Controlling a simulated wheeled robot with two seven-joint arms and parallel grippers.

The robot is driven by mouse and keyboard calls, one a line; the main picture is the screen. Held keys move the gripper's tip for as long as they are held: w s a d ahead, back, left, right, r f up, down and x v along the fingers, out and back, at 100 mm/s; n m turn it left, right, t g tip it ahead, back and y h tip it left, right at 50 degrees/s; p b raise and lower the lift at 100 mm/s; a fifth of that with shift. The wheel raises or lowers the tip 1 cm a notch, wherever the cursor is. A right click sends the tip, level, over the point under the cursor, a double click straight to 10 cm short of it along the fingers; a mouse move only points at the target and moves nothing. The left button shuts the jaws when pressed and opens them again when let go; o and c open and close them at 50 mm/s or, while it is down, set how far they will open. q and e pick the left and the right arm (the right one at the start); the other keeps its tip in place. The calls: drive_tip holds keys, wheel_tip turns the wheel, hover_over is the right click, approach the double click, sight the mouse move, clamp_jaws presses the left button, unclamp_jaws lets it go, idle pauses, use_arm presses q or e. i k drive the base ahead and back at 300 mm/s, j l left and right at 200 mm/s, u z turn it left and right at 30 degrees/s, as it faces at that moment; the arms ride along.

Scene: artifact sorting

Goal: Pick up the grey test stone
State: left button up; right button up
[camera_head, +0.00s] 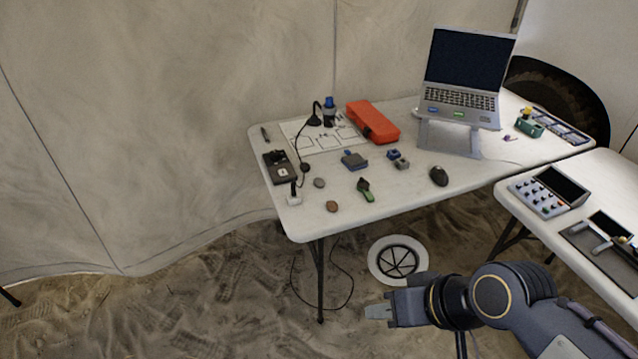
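A small grey stone (319,183) lies on the white table (410,208), near its left end. A reddish-brown stone (331,206) lies a little in front of it, closer to the table's front edge. My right gripper (378,312) is at the lower middle, pointing left, in front of the table and well apart from both stones. Its fingers overlap in this view, so I cannot tell whether they are open or shut. I see nothing held at its tips. My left gripper is not in view.
Near the stones are a dark box (279,168), a black cable, a green-and-black tool (365,189) and a blue block (354,160). An orange case (373,121) and a laptop (466,75) stand farther back. A second table (545,228) with instruments is at right.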

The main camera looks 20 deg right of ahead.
sight(319, 182)
drive_tip(key=i+l, duration=0.1)
drive_tip(key=i, duration=1.4)
drive_tip(key=l+z, duration=0.05)
